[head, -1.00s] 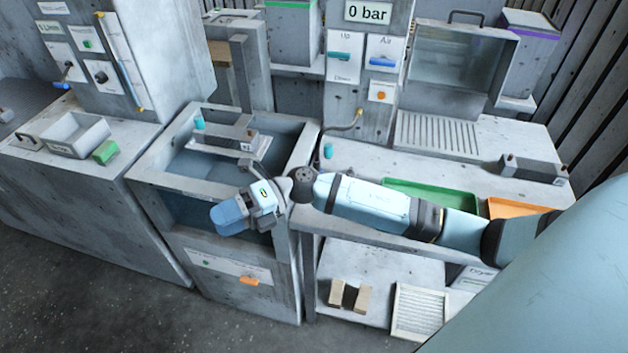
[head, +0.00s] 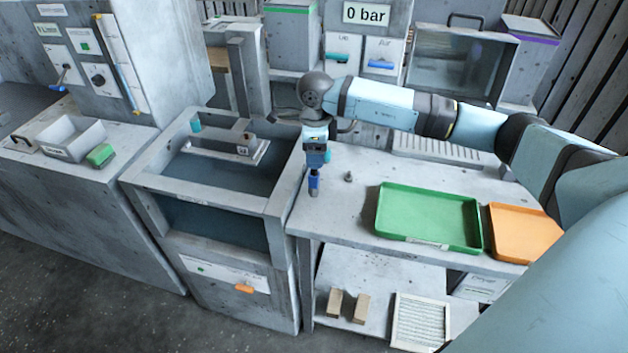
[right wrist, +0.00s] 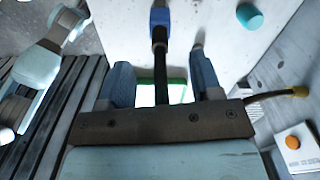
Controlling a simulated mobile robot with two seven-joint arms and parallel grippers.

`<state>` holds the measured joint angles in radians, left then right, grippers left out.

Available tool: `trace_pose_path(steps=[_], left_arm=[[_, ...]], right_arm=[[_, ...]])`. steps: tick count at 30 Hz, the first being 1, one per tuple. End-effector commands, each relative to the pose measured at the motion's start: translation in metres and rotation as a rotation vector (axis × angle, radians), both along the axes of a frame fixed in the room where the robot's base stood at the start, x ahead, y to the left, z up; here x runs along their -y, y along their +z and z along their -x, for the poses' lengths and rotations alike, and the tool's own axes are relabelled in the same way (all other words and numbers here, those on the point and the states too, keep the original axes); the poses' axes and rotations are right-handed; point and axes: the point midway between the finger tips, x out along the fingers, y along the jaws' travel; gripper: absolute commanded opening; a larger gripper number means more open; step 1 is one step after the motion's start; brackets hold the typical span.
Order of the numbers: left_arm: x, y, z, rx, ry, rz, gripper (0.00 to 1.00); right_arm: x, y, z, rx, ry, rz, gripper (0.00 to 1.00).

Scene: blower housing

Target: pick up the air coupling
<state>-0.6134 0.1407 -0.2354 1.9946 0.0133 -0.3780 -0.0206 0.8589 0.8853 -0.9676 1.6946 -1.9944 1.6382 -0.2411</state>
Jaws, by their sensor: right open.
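My right gripper (head: 316,158) is over the left end of the workbench, fingers pointing down. In the right wrist view its two blue fingers (right wrist: 162,82) stand apart, with a black stem in the gap between them. A blue sleeve (right wrist: 159,17) sits on the far end of that stem. I take it to be the air coupling. I cannot tell whether the fingers touch the stem. My left gripper is not in view.
A small grey fitting (head: 349,177) stands on the workbench (head: 345,222). Green (head: 430,216) and orange (head: 524,233) trays lie to the right. The open tank (head: 180,213) is to the left.

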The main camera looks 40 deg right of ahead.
Motion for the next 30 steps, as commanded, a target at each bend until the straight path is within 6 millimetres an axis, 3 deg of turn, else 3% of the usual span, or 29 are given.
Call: trace_pose_path(steps=[3, 11, 20, 27, 30], left_arm=[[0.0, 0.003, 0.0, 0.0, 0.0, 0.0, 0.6], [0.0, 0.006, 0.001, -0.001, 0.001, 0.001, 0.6], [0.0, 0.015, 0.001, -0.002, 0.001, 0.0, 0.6], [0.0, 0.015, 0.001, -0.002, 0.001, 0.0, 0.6], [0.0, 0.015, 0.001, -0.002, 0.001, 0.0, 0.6]], right_arm=[[0.0, -0.016, 0.0, -0.001, -0.001, -0.001, 0.59], [-0.001, -0.031, 0.0, 0.0, 0.001, -0.003, 0.59], [-0.002, -0.073, -0.002, 0.0, 0.001, -0.004, 0.59], [-0.002, -0.077, -0.002, 0.002, 0.001, -0.004, 0.59], [-0.002, -0.077, -0.002, 0.002, 0.001, -0.004, 0.36]])
